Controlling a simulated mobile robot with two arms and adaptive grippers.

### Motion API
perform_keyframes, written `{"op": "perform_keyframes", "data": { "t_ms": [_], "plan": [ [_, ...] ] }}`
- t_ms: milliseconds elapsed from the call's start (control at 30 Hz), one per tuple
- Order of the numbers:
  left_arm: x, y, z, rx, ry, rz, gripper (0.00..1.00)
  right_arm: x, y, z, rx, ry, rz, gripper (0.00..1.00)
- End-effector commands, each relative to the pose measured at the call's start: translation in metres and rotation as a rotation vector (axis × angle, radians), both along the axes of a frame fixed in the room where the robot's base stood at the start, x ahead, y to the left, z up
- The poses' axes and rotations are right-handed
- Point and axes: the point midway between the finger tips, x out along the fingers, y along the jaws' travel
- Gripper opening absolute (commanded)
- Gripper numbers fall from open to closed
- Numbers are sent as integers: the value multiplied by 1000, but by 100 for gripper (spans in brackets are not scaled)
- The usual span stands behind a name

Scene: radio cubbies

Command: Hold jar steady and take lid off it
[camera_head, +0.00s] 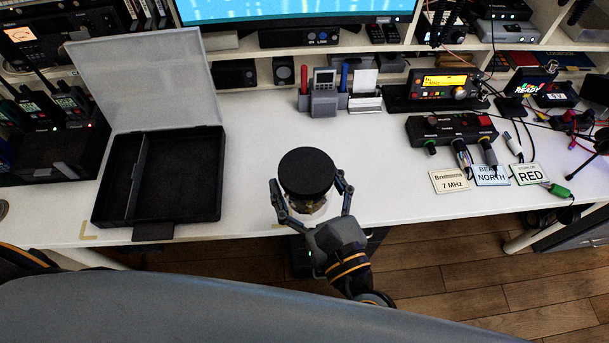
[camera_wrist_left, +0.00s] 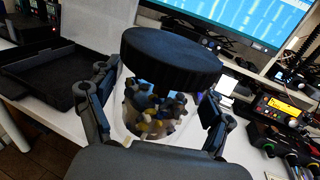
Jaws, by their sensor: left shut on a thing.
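A clear jar (camera_head: 305,208) stands near the front edge of the white desk, with small multicoloured pieces inside; it also shows in the left wrist view (camera_wrist_left: 148,122). A wide black round lid (camera_head: 306,172) sits on top of it and hides the jar's mouth. The lid also shows in the left wrist view (camera_wrist_left: 170,58). My left gripper (camera_head: 309,190) is shut on the jar, one finger on each side below the lid; both fingers show in the left wrist view (camera_wrist_left: 152,105). My right gripper is in neither view.
An open black case (camera_head: 180,178) with a raised translucent cover (camera_head: 145,80) lies left of the jar. A black switch box (camera_head: 450,129) with cables and label cards (camera_head: 450,181) is to the right. The white desk (camera_head: 385,185) is clear immediately right of the jar.

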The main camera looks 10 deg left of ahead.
Motion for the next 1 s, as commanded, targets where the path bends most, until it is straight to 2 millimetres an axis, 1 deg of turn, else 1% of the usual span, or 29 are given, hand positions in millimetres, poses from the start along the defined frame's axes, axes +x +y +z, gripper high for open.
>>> {"op": "perform_keyframes", "data": {
  "t_ms": [33,167,200,233,533,667,767,867,1000],
  "plan": [
    [0,0,1,0,-2,0,59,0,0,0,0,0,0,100],
    [0,0,1,0,-2,0,32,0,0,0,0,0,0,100],
    [0,0,1,0,-2,0,24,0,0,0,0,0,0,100],
    [0,0,1,0,-2,0,23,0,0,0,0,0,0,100],
    [1,0,0,0,-2,-2,23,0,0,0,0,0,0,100],
    [8,6,-4,3,0,-24,23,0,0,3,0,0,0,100],
    [21,17,-13,4,2,-71,23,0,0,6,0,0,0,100],
    [35,34,-24,5,4,-142,23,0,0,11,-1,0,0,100],
    [48,62,-35,3,4,-249,23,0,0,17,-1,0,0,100]
  ]
}}
